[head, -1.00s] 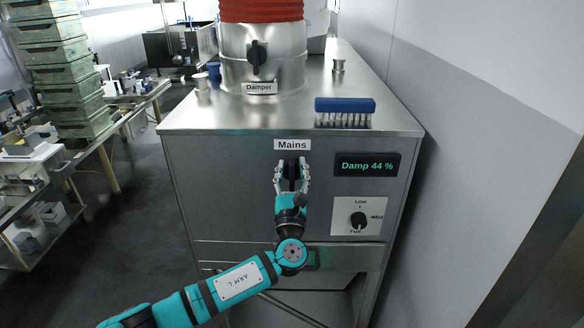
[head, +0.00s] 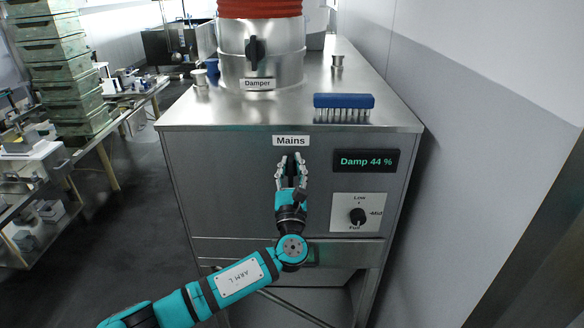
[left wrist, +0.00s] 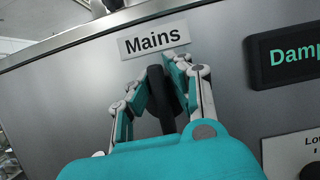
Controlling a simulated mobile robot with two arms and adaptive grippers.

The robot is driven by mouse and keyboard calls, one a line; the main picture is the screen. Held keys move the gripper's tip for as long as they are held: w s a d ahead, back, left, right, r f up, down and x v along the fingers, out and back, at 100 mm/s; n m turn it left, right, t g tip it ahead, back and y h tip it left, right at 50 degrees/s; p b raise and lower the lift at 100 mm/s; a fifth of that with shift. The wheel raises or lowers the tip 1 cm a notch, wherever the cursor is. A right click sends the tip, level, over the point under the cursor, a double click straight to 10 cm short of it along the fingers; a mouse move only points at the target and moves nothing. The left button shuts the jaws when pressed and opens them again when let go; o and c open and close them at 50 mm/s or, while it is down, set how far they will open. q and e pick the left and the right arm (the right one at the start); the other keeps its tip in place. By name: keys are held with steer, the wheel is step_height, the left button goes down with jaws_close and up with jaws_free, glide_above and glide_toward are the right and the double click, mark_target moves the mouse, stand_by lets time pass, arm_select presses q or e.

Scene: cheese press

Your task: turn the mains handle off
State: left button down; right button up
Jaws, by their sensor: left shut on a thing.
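The mains handle (left wrist: 159,92) is a dark upright bar on the steel cabinet front, just below the white "Mains" label (head: 291,141). In the head view my gripper mostly covers it. My left gripper (head: 291,163) comes up from below in front of the cabinet. In the left wrist view the fingers of my left gripper (left wrist: 150,90) stand on either side of the handle, shut on it. The lower part of the handle is hidden behind my gripper's body. My right gripper is not in view.
Right of the handle are a display (head: 367,161) reading "Damp 44 %" and a rotary knob (head: 358,216). A blue brush (head: 344,103) lies on the cabinet top, near a metal duct with a damper handle (head: 255,52). A wall stands close on the right.

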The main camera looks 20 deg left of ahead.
arm_select(q)
steer(key=shift+a+f+n+y+b, duration=0.2)
steer(key=shift+n+y+b, duration=0.1)
steer(key=shift+n+b, duration=0.3)
